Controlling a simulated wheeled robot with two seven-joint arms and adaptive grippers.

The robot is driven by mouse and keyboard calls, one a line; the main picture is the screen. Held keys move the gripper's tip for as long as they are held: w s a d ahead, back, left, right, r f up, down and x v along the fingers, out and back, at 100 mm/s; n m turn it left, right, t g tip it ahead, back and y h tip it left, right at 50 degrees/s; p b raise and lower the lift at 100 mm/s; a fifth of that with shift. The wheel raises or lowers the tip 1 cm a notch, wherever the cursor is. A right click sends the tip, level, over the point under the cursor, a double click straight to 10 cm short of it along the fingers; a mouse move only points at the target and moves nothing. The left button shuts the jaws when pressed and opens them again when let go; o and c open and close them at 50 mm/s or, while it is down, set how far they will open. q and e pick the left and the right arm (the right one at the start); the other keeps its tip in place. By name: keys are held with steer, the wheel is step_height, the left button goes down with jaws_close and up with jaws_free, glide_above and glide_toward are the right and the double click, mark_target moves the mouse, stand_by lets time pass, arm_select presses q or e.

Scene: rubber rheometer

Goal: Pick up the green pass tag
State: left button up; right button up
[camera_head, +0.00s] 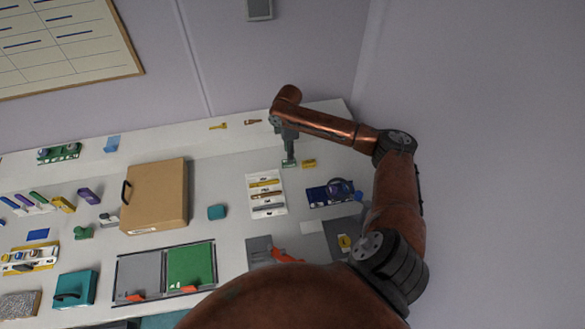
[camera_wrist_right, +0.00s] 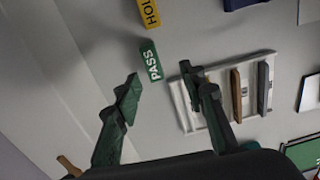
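The green pass tag (camera_wrist_right: 150,62), marked PASS in white, lies flat on the pale bench in the right wrist view. My right gripper (camera_wrist_right: 160,78) is open and empty, with its fingertips on either side of the tag's near end in the picture. I cannot tell how high the fingers are above the bench. In the head view my right gripper (camera_head: 289,162) reaches down at the tag's place and mostly covers the tag. My left gripper is not in view.
A yellow hold tag (camera_wrist_right: 151,12) lies close by the pass tag, end to end. A white tray (camera_head: 267,210) with several coloured strips stands beside my right gripper. A dark blue tray (camera_head: 325,195) is to the right. A brown case (camera_head: 157,200) lies further left.

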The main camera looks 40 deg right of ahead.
steer(key=shift+w+d+f, duration=0.15)
steer(key=shift+w+d, duration=0.15)
steer(key=shift+w, duration=0.05)
steer(key=shift+f, duration=0.3)
step_height(320, 180, down, 7)
steer(key=shift+w+r, duration=0.1)
steer(key=shift+c, duration=0.2)
jaws_close()
